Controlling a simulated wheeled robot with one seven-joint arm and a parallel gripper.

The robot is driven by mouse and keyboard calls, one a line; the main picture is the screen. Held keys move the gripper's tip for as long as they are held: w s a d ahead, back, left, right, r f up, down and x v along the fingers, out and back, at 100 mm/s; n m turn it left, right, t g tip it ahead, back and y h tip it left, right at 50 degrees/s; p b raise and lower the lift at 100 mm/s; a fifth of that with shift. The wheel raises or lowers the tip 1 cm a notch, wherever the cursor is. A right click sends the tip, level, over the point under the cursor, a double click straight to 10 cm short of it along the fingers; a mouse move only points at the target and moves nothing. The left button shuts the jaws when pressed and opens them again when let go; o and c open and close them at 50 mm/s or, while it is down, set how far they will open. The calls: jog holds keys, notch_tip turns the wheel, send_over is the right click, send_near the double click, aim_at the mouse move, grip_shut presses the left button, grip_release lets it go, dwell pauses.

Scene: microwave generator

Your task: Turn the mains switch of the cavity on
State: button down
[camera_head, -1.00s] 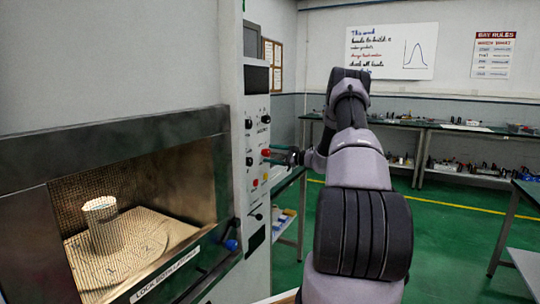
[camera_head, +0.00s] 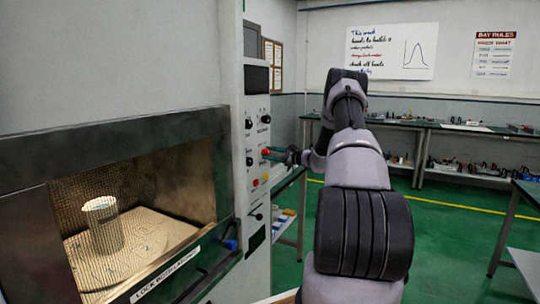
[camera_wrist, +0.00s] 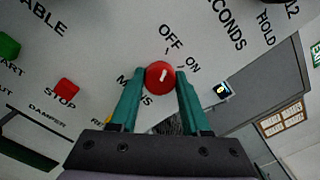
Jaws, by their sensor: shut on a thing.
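The red mains switch (camera_wrist: 160,77) is a round knob with a white pointer mark, labelled MAINS, OFF and ON in the wrist view. Its mark points up toward the OFF tick, though the exact angle is hard to read. My gripper (camera_wrist: 160,82) is shut on it, one teal finger on each side. In the head view my gripper (camera_head: 273,154) reaches the control panel (camera_head: 257,110) from the right, and the red switch (camera_head: 265,151) shows just at its fingertips.
A red STOP button (camera_wrist: 67,88), a green button (camera_wrist: 7,47) and a small lit indicator (camera_wrist: 222,90) lie around the switch. The cavity (camera_head: 150,205) left of the panel holds a pale cylinder (camera_head: 104,227) behind mesh. Benches stand behind my arm.

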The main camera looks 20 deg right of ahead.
jog(key=m, duration=1.1)
dwell(0.3)
jog(key=shift+m, duration=0.3)
jog(key=shift+c, duration=1.8)
grip_release()
jog(key=v, duration=1.1)
